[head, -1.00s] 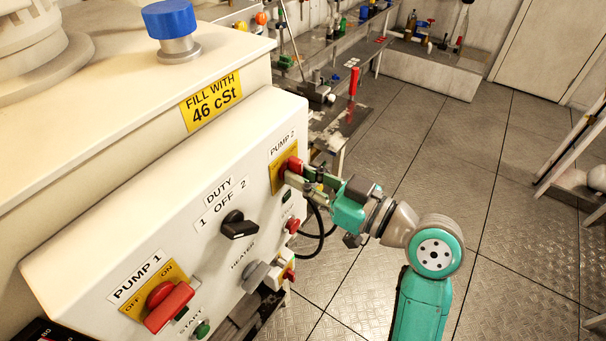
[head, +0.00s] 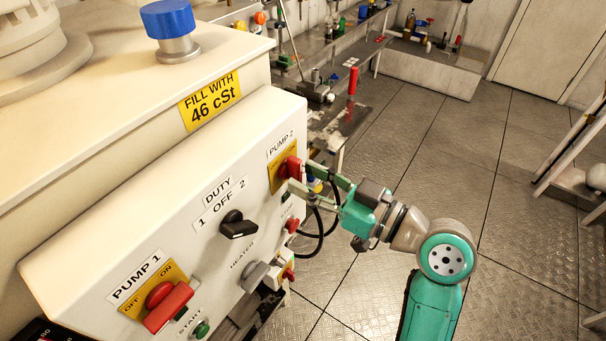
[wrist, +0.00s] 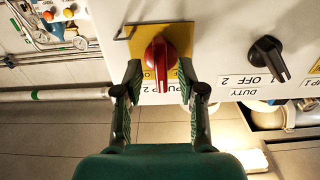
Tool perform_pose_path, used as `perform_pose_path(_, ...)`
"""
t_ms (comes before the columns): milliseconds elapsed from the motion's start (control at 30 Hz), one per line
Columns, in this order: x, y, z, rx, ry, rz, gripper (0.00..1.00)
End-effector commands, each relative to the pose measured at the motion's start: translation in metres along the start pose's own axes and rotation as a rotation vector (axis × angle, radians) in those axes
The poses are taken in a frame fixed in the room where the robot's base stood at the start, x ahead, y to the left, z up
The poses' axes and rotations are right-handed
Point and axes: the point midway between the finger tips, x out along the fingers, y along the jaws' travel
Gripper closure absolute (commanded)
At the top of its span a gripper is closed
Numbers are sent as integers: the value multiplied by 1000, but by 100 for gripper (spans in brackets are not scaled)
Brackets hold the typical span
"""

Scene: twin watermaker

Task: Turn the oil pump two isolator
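The pump two isolator (head: 289,168) is a red rotary handle on a yellow plate, at the right end of the white control panel (head: 150,240). In the wrist view the red handle (wrist: 160,62) stands between my fingertips, its grip pointing down the picture over the PUMP 2 label. My gripper (wrist: 160,88) is open, with one finger on each side of the handle and a visible gap to both. In the head view my gripper (head: 300,176) is at the panel's right edge, fingers spread towards the isolator.
The black DUTY switch (head: 238,228) is beside the isolator. The pump one isolator (head: 168,305) is at the lower left. Buttons (head: 291,225) and black cables (head: 318,225) lie just below my gripper.

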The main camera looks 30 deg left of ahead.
Motion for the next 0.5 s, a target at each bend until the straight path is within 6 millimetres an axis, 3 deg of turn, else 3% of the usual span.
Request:
perform_pose_path(300,-63,1,0,0,0,4,60)
perform_pose_path(500,-90,0,0,1,0,3,60)
